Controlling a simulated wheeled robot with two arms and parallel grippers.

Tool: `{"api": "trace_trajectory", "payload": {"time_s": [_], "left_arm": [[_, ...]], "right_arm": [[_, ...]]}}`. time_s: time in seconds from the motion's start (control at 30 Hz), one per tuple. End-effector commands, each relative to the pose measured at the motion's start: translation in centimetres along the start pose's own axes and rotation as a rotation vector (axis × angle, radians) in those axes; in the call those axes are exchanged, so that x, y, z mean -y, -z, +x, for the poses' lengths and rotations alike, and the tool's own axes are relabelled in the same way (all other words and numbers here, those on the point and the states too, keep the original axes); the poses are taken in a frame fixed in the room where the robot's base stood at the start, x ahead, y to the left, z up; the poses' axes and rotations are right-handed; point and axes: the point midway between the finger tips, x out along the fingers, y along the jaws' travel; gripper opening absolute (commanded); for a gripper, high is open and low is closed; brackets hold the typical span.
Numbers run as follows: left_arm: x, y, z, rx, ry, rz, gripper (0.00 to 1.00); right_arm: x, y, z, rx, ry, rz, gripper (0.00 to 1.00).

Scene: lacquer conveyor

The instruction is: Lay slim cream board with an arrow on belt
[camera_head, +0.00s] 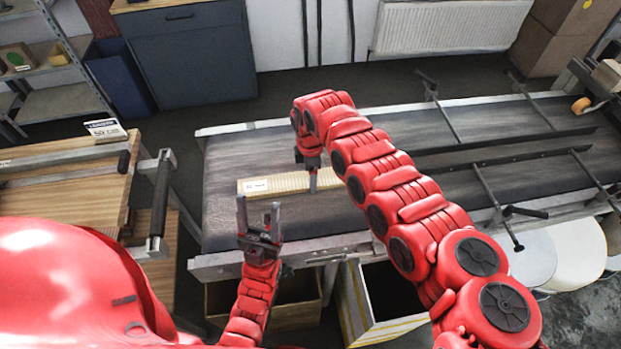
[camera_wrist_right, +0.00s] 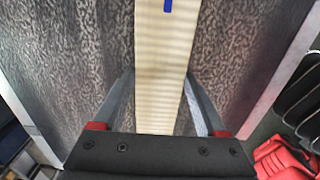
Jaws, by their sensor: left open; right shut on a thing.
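The slim cream board (camera_head: 283,183) is at the near left part of the dark belt (camera_head: 235,155), lying lengthwise left to right. A white label shows at its left end; I cannot make out an arrow. Whether it rests on the belt or hangs just above is hard to tell. My right gripper (camera_head: 313,184) reaches down from above and is shut on the board near its right part. In the right wrist view the board (camera_wrist_right: 165,60) runs between the fingers, with a blue mark at the top edge.
Dark guide rails (camera_head: 500,157) on crossbars span the belt's right part. A wooden table (camera_head: 70,205) with a metal frame and a small sign (camera_head: 104,129) stands at left. Open boxes (camera_head: 375,325) sit below the belt's near edge. White round stools (camera_head: 575,252) stand at right.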

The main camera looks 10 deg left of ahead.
Motion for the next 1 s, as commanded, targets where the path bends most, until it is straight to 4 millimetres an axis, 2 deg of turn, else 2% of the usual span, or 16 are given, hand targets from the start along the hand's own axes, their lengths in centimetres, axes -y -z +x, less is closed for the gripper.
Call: {"api": "trace_trajectory", "payload": {"time_s": [0.33,0.37,0.5,0.8,0.87,1.0], "left_arm": [[0.0,-0.1,-0.4,0.0,0.0,0.0,0.6],[0.0,-0.1,-0.4,0.0,0.0,0.0,0.6],[0.0,0.0,-0.3,0.0,0.0,0.0,0.6],[0.0,0.1,0.2,-0.001,0.0,0.0,0.6],[0.0,0.1,0.8,-0.001,0.0,0.0,0.6],[0.1,0.5,2.7,0.0,0.0,0.0,0.6]], "right_arm": [[-0.1,0.0,0.4,0.0,-0.002,0.0,0.0],[-0.1,0.0,0.3,0.0,-0.002,0.0,0.76],[0.0,0.0,0.2,0.0,-0.001,0.0,1.0],[0.0,0.0,-0.2,0.0,-0.001,0.0,1.0],[-0.1,0.0,-1.0,0.0,-0.002,0.001,1.0],[-0.1,0.0,-4.0,0.0,-0.003,0.001,1.0]]}}
